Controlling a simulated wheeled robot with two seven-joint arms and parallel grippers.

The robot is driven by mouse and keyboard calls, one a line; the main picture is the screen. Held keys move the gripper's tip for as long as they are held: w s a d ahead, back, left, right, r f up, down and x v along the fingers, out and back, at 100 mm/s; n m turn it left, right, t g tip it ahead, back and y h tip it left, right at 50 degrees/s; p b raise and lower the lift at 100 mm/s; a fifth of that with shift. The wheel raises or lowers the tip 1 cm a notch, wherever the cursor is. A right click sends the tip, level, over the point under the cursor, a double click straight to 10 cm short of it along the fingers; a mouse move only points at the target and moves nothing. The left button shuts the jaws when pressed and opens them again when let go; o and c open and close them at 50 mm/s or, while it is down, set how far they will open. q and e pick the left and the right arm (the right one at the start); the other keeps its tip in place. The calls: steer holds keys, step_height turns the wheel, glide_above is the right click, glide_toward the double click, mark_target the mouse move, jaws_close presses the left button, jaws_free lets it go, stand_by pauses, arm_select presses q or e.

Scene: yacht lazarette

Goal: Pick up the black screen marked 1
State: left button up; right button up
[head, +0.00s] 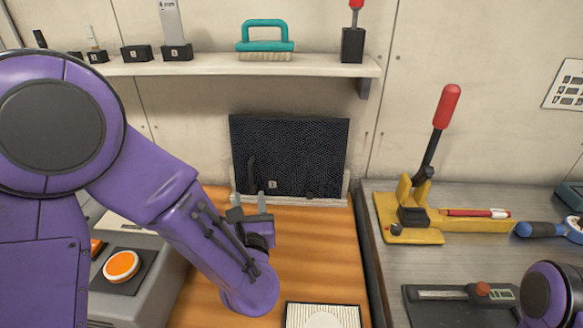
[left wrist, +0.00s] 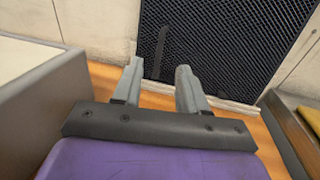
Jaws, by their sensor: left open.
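The black screen (head: 300,150) is a dark mesh panel standing upright against the back wall, at the far end of the orange wooden surface. The screen also fills the upper right of the left wrist view (left wrist: 225,45). My left gripper (head: 253,198) is in front of the screen's lower left part, open, with nothing between its fingers. In the left wrist view its two fingers (left wrist: 158,85) point toward the screen's lower left area. My right gripper is not in view.
A shelf (head: 220,66) with a teal brush (head: 265,40) hangs above the screen. A grey box with an orange button (head: 121,266) stands left. A metal bench with a yellow red-handled tool (head: 412,215) stands right. A white ribbed panel (head: 322,315) lies in front.

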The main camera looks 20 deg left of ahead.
mark_target(251, 173)
arm_select(q)
steer(key=x, duration=0.7)
steer(key=f+x, duration=0.1)
steer(key=x, duration=0.3)
steer(key=shift+d+p, duration=0.15)
steer(key=shift+p, duration=0.15)
steer(key=shift+r, duration=0.1)
jaws_close()
stand_by(0.8)
